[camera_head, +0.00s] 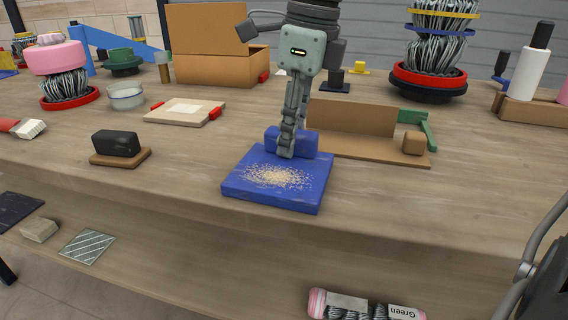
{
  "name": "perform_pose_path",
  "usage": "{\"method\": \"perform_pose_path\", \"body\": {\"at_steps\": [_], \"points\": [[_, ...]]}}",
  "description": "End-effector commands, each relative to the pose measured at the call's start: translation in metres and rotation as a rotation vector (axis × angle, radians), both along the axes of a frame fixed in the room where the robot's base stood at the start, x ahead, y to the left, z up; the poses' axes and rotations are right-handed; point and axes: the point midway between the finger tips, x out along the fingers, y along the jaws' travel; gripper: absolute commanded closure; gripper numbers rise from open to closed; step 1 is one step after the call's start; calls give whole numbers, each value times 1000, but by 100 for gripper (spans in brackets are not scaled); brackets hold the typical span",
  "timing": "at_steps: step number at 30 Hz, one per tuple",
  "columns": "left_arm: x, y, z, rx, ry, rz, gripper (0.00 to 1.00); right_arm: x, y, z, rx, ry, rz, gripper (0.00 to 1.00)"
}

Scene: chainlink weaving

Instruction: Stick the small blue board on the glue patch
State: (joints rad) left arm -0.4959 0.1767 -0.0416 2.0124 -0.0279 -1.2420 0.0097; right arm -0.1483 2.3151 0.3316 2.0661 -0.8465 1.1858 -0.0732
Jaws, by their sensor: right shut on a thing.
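A flat blue board (240,192) lies near the table's front edge. A speckled tan patch (275,177), seemingly the glue patch, covers the middle of its top. The small blue board (306,142) stands at the back edge of the flat board. My right gripper (287,148) points down from above, with its fingers shut on the small blue board. The fingers hide part of it, and I cannot tell whether it touches the flat board. My left gripper is not in view.
A brown L-shaped stand (350,128) with a green bracket (416,122) is close behind on the right. A black block on a brown base (116,144) and a pale board with red clips (185,110) are left. The table's front right is clear.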

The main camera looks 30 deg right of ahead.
Motion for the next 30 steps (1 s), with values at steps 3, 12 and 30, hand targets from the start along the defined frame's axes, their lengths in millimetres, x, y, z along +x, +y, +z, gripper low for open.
{"method": "perform_pose_path", "body": {"at_steps": [3, 12, 30], "points": [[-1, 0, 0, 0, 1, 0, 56, 0, 0, 0, 0, 0, 0, 100], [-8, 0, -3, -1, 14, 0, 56, 0, 0, 2, 0, -1, 0, 100], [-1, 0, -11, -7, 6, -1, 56, 1, 0, 133, -1, -6, -3, 100]]}}
